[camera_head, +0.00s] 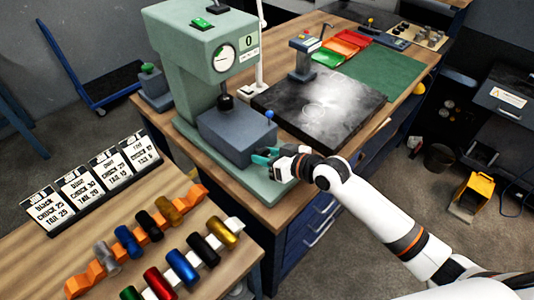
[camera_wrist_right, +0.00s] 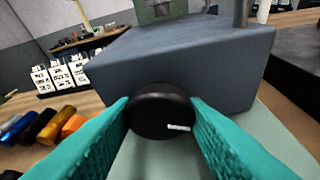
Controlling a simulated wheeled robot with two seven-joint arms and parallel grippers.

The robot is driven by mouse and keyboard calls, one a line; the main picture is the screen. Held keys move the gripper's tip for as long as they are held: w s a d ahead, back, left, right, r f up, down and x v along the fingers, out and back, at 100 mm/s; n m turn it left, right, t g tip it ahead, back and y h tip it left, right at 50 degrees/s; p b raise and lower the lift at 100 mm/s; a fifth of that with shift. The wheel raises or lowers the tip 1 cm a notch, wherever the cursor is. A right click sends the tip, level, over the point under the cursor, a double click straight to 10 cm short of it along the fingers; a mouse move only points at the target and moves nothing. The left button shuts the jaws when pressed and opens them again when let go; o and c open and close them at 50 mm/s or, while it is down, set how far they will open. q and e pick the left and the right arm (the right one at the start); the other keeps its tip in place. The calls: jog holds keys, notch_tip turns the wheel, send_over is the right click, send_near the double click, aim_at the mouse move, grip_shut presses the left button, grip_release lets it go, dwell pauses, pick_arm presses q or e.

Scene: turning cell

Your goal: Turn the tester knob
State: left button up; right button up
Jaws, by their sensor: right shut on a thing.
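The tester (camera_head: 205,65) is a pale green machine with a round dial and a "0" display, standing on the wooden bench. A grey-blue block (camera_head: 238,135) sits on its base. The tester knob (camera_wrist_right: 162,110) is black and round with a white mark at its lower right, on the block's front face in the right wrist view. My right gripper (camera_head: 265,157) is at the block's right side in the head view, its teal fingers hiding the knob there. In the wrist view the right gripper (camera_wrist_right: 162,118) is shut on the knob, one finger on each side. My left gripper is out of view.
A dark surface plate (camera_head: 318,105) lies right of the tester. Red, orange and green trays (camera_head: 345,45) are behind it. Colored cylinders (camera_head: 185,265) on racks and label cards (camera_head: 80,190) are on the near-left table.

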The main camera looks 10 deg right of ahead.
jog(key=shift+m+y, duration=0.3)
jog(key=shift+m, duration=0.1)
jog(key=o, duration=0.9)
jog(key=shift+o, duration=0.2)
jog(key=shift+g, duration=0.3)
jog(key=b+v, duration=0.2)
jog(key=v, duration=1)
jog(key=shift+a+f, duration=0.1)
